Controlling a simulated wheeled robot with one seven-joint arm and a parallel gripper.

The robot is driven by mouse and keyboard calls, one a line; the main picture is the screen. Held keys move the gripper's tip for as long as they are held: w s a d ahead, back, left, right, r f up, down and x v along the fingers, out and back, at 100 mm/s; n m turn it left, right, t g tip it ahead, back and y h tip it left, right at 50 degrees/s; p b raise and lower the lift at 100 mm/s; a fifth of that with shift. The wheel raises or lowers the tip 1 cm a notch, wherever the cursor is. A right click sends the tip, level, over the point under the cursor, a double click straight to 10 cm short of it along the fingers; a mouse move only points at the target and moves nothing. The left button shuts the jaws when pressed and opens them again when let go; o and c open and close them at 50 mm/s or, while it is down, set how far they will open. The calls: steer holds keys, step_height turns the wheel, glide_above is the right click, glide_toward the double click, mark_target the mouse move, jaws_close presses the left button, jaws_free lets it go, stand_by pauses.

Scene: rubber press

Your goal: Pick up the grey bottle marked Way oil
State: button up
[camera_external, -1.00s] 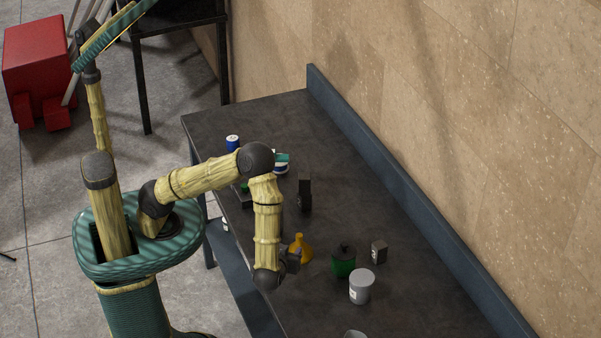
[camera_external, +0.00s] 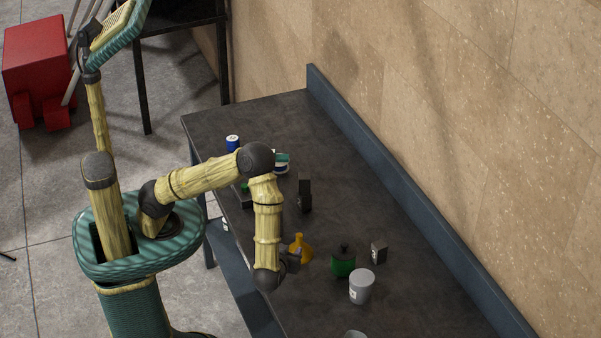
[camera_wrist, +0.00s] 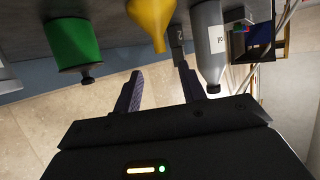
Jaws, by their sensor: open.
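A grey bottle (camera_wrist: 209,40) with a white label shows at the upper right of the wrist view, which is upside down; its narrow neck and dark cap point down in that picture. The label text is too small to read. My gripper (camera_wrist: 158,88) is open and empty, its fingers apart, with the bottle just outside the right finger. In the external view my gripper (camera_external: 291,262) is low over the bench beside a yellow funnel (camera_external: 300,249). I cannot make out the bottle there; my arm probably covers it.
A dark upright object (camera_external: 304,192) stands farther back. The bench (camera_external: 350,220) is bare toward its raised back edge.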

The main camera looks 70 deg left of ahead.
stand_by(0.4)
steer(key=o, duration=1)
steer(key=shift+o, duration=0.2)
